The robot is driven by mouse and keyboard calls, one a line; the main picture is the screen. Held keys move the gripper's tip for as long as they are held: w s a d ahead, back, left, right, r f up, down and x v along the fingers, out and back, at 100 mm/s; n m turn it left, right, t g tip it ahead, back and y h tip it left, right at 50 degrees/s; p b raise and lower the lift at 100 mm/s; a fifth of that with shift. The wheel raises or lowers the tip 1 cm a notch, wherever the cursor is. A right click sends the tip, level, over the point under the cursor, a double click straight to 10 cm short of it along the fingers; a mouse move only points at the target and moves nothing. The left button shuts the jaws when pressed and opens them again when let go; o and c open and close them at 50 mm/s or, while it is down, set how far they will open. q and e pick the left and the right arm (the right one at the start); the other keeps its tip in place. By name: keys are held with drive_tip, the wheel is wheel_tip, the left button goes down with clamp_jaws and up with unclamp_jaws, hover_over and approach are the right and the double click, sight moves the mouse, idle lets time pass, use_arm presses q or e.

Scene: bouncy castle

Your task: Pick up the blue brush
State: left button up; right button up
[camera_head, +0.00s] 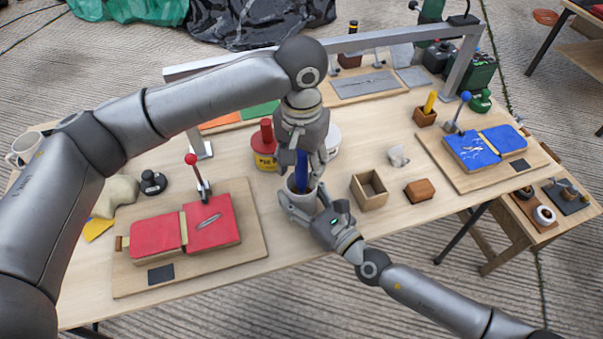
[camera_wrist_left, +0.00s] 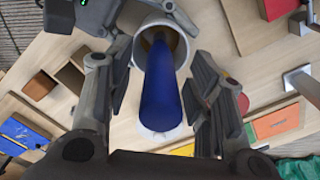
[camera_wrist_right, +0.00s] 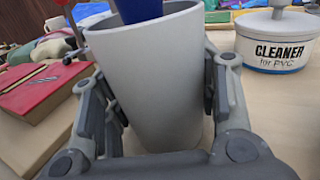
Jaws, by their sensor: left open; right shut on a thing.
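The blue brush (camera_head: 301,171) stands upright in a light grey cup (camera_head: 303,203) near the middle of the table. In the left wrist view the brush (camera_wrist_left: 161,85) is a thick blue handle with its lower end inside the cup (camera_wrist_left: 180,42). My left gripper (camera_head: 302,160) is open above the cup, its fingers on either side of the handle (camera_wrist_left: 160,100). My right gripper (camera_head: 305,210) is shut on the cup from the front; the cup (camera_wrist_right: 155,80) fills the middle of the right wrist view. The brush's lower end is hidden in the cup.
A red-lidded can (camera_head: 265,150) stands left of the cup. A white CLEANER can (camera_wrist_right: 278,50) is behind it. An open wooden box (camera_head: 369,190) is to the right. A board with red pads (camera_head: 255,240) lies left. A grey metal frame (camera_head: 370,40) spans the back.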

use_arm(q)
clamp_jaws()
use_arm(e)
drive_tip(key=shift+f, duration=0.1)
use_arm(q)
wheel_tip(320, 180, up, 10)
drive_tip(key=shift+r, duration=0.1)
use_arm(e)
drive_tip(key=o, duration=1.2)
drive_tip(key=shift+c, duration=0.2)
